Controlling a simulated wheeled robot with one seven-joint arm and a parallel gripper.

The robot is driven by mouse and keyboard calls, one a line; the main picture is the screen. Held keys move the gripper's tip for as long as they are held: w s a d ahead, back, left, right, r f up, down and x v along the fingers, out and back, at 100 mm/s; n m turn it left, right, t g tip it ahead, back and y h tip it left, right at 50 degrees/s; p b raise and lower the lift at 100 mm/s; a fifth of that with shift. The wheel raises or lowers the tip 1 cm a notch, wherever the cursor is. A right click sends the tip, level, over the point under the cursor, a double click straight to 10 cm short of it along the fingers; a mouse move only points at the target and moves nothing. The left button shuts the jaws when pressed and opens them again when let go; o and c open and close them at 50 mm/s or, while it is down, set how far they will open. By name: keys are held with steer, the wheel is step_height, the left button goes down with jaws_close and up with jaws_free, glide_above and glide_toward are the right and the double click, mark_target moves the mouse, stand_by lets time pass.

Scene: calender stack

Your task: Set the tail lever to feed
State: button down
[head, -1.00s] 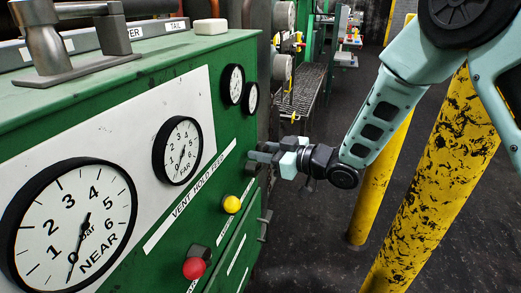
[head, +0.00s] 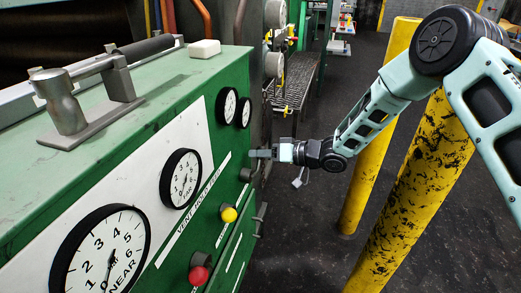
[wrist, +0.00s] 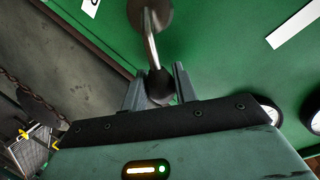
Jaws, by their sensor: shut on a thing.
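A lever with a bright metal rod (wrist: 151,48) and a dark ball knob (wrist: 160,84) stands out from a round hub (wrist: 150,14) on the green panel. My gripper (head: 262,153) is at the panel's far right end in the head view. In the wrist view, the fingers of my gripper (wrist: 159,88) are on both sides of the ball knob, shut on it. A strip reading VENT HOLD FEED (head: 194,207) runs along the panel. A dark round hub (head: 245,174) shows just below my gripper. The lever's pointing direction against the strip is hard to tell.
Dial gauges (head: 181,178) line the panel, with a yellow button (head: 228,214) and a red button (head: 198,275) below. A metal handle (head: 120,80) and a white block (head: 204,48) are on the cabinet top. Yellow posts (head: 424,180) stand close to my arm.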

steer(key=shift+w+d+f, duration=0.1)
steer(key=shift+w+f, duration=0.05)
stand_by(0.4)
steer(key=c, duration=1.1)
jaws_free()
steer(key=b+v, duration=0.1)
steer(key=v, duration=0.6)
steer(key=shift+d, duration=0.25)
step_height(320, 180, up, 4)
steer(key=s+a+h, duration=0.2)
steer(key=a+h, duration=0.1)
steer(key=h, duration=0.1)
steer(key=s+d+r+g+h, duration=0.1)
steer(key=s+d+g+h, duration=0.1)
steer(key=s, duration=0.9)
steer(key=s+d+r+n+g+h, duration=0.1)
steer(key=s+h, duration=0.3)
steer(key=s, duration=0.8)
steer(key=s+d+r+n+g+h, duration=0.1)
steer(key=s+d+r+g+h, duration=0.2)
steer(key=s, duration=0.8)
steer(key=shift+s+d, duration=0.25)
steer(key=shift+d, duration=0.15)
